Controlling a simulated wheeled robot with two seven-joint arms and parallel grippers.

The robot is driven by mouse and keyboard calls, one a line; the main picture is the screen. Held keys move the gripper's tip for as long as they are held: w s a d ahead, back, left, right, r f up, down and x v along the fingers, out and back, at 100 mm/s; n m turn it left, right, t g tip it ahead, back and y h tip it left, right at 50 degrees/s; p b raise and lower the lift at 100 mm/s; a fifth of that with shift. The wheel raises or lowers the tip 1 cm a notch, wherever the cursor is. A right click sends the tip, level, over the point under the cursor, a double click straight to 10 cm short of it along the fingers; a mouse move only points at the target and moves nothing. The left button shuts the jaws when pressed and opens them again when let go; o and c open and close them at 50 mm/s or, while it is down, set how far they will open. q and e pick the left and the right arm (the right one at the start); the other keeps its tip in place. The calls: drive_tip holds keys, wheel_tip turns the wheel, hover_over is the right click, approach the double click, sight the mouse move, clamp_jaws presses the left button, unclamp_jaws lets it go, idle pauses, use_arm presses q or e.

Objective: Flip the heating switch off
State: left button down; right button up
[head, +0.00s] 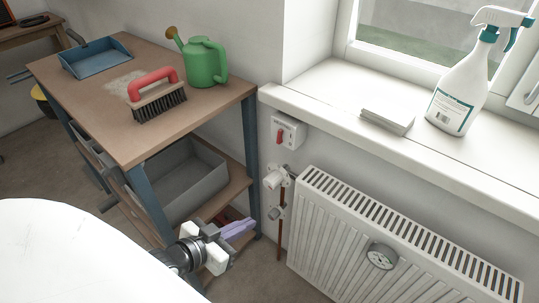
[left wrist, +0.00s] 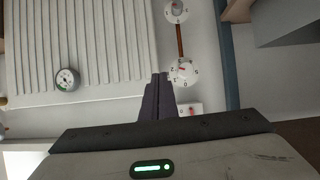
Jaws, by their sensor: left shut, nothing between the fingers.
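The heating switch (head: 288,132) is a small white box with a red lever, on the wall just under the sill, left of the radiator. The lever's on or off position is too small to tell. In the left wrist view the switch (left wrist: 191,108) shows partly, behind my fingers. My left gripper (head: 246,227) is shut and empty, with purple fingers, lower than the switch and apart from it in the head view. The left gripper's fingertips (left wrist: 161,77) also show in the left wrist view. My right gripper is not in view.
A white valve knob (head: 273,180) sits below the switch, beside the radiator (head: 345,225) with its dial (head: 381,256). A workbench (head: 120,140) at left holds a brush, watering can and blue tray. The sill (head: 335,95) above carries a spray bottle (head: 460,90) and white tiles (head: 388,118).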

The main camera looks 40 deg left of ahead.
use_arm(q)
drive_tip(key=w+a+r+t, duration=0.1)
drive_tip(key=w+a+r, duration=0.1)
drive_tip(key=r, duration=0.3)
drive_tip(key=w+a+r+t+b, duration=0.1)
drive_tip(key=w+a+r+t, duration=0.1)
drive_tip(key=a+r, duration=0.3)
drive_tip(key=shift+w+r+t, duration=0.3)
drive_tip(key=shift+w+r, duration=0.1)
drive_tip(key=shift+w, duration=0.2)
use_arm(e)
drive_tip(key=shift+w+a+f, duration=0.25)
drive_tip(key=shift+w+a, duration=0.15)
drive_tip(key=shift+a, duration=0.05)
use_arm(q)
drive_tip(key=b, duration=0.2)
approach(282, 136)
drive_tip(key=w+f, duration=0.3)
drive_tip(key=w, duration=0.1)
drive_tip(key=shift+w+f, duration=0.15)
drive_tip(key=shift+w, duration=0.35)
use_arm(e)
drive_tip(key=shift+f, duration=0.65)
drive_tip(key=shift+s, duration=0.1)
